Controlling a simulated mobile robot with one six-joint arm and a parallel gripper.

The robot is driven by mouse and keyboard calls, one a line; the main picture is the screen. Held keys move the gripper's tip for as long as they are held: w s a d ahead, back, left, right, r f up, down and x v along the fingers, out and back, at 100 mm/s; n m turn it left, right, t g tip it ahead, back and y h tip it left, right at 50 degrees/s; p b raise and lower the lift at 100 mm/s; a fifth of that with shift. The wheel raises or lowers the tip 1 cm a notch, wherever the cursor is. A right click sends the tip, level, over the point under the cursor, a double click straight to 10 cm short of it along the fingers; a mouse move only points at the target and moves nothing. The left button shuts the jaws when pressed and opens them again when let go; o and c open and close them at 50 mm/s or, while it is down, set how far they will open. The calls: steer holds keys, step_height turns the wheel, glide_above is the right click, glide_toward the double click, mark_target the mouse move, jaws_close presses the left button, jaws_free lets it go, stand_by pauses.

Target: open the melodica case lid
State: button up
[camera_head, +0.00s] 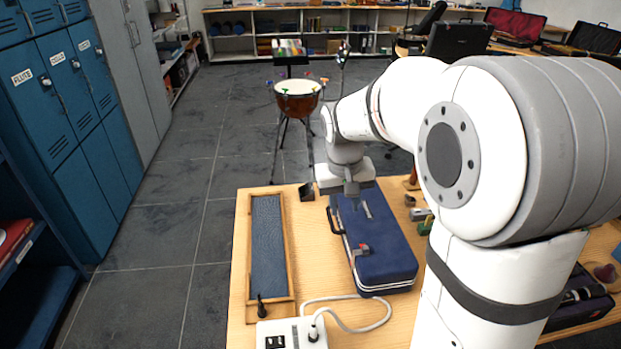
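The blue melodica case (385,255) lies on the wooden table, with its lid looking shut. A dark carrying handle (334,221) is on its left side. One metal latch (361,250) shows toward the near end, and another metal piece (367,209) shows toward the far end. My gripper (352,202) points down over the far left part of the case, close to its top. I cannot tell whether it touches the case, or whether its fingers are open or shut. My wrist hides part of the far end.
Left of the case lies a wooden tray (247,250) lined with blue. A white box (291,335) with a looping cable (372,326) is at the near edge. Small items, including a green one (425,226), sit right of the case. A dark case (582,310) is at the lower right.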

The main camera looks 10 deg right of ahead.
steer(key=g+h, duration=0.1)
glide_toward(330, 220)
steer(key=f, duration=0.2)
steer(key=d+f, duration=0.1)
steer(key=f, duration=0.2)
steer(key=f+p, duration=0.1)
steer(key=f, duration=0.1)
steer(key=shift+w+d+f, duration=0.1)
steer(key=shift+d+f, duration=0.2)
jaws_close()
steer(key=shift+a, duration=0.1)
